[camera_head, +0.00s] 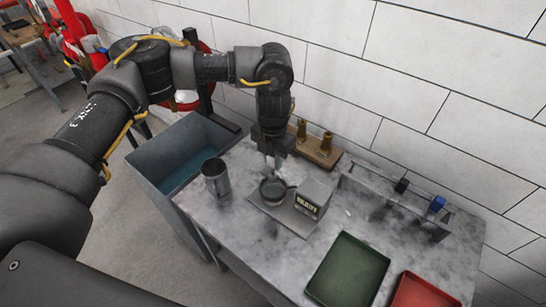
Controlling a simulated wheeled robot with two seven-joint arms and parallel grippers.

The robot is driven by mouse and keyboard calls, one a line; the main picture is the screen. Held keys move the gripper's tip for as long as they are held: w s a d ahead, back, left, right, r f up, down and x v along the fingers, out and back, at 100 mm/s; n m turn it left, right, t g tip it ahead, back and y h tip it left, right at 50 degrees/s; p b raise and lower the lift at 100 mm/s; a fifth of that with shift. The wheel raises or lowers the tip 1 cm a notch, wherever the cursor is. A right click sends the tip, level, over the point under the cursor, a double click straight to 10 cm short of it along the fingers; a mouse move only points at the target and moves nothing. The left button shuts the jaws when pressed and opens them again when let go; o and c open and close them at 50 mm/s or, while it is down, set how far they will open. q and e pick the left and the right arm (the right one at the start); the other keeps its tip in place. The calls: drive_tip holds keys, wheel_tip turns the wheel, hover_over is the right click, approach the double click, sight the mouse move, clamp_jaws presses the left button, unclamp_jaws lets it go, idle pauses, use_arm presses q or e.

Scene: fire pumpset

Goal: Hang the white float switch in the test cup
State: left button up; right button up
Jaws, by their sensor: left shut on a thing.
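My left gripper (272,157) reaches down from above and is shut, fingers pointing down over the table. A small pale piece shows at its fingertips, which I take for the white float switch (270,166); most of it is hidden by the fingers. Right below is a small dark round cup (273,189), the likely test cup, on a flat grey plate beside a box with a lettered display (312,198). I cannot tell whether the held piece is inside the cup's rim. My right gripper is out of view.
A metal beaker (215,179) stands left of the plate. A wooden block with brass fittings (316,146) is behind. A rack (390,203) carries black and blue pieces. Green (348,270) and red (424,291) trays lie in front. A grey bin (180,157) stands left.

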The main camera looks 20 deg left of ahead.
sight(273, 171)
use_arm(q)
drive_tip(key=shift+f+b, duration=1.85)
drive_tip(key=shift+f, duration=0.75)
drive_tip(key=shift+f+b, duration=1.2)
drive_tip(key=shift+f, duration=0.45)
drive_tip(key=o, duration=1.1)
wheel_tip(273, 171, up, 11)
drive_tip(key=shift+f+b, duration=0.1)
drive_tip(key=shift+b, duration=0.7)
